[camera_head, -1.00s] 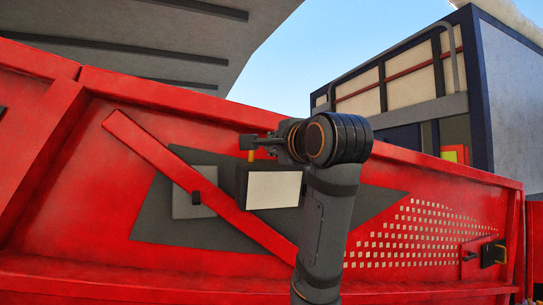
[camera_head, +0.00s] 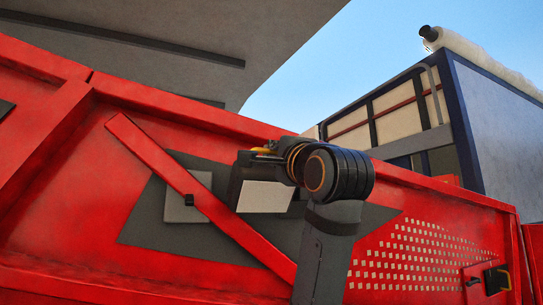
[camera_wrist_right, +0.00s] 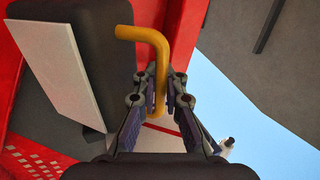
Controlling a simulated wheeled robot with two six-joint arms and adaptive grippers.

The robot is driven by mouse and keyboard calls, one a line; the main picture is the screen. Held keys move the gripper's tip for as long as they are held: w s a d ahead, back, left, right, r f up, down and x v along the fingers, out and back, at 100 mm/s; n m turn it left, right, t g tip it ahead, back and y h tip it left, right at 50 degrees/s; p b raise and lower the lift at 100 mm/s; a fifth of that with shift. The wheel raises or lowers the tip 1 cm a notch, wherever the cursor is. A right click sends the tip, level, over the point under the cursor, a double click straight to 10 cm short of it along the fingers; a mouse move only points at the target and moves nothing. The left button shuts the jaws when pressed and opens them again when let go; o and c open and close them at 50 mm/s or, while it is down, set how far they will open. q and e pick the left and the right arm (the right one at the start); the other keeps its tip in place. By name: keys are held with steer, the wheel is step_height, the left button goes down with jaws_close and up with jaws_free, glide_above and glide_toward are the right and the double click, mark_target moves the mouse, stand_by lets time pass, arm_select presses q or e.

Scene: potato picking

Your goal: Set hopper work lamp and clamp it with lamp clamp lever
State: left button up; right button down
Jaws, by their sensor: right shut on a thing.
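The work lamp is a dark box with a pale, flat face (camera_head: 264,197), in front of the red side wall in the head view. In the right wrist view its pale face (camera_wrist_right: 62,80) and dark housing (camera_wrist_right: 100,50) are at the left. The yellow, bent lamp clamp lever (camera_wrist_right: 157,45) stands beside the housing. My right gripper (camera_wrist_right: 160,92) is shut on the lever, with a finger on each side of it. In the head view the lever (camera_head: 262,149) shows only as a small piece above the lamp, next to my right gripper (camera_head: 255,156). My left gripper is out of view.
A slanted red bar (camera_head: 150,154) and a grey square plate (camera_head: 180,210) lie left of the lamp on the red wall (camera_head: 60,200). A dark latch with yellow (camera_head: 497,280) is at the lower right. A grey overhang (camera_head: 200,40) is above.

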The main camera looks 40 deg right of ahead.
steer(key=c, duration=1.4)
jaws_free()
steer(key=shift+c, duration=0.2)
steer(key=v, duration=1.2)
steer(key=shift+s, duration=0.1)
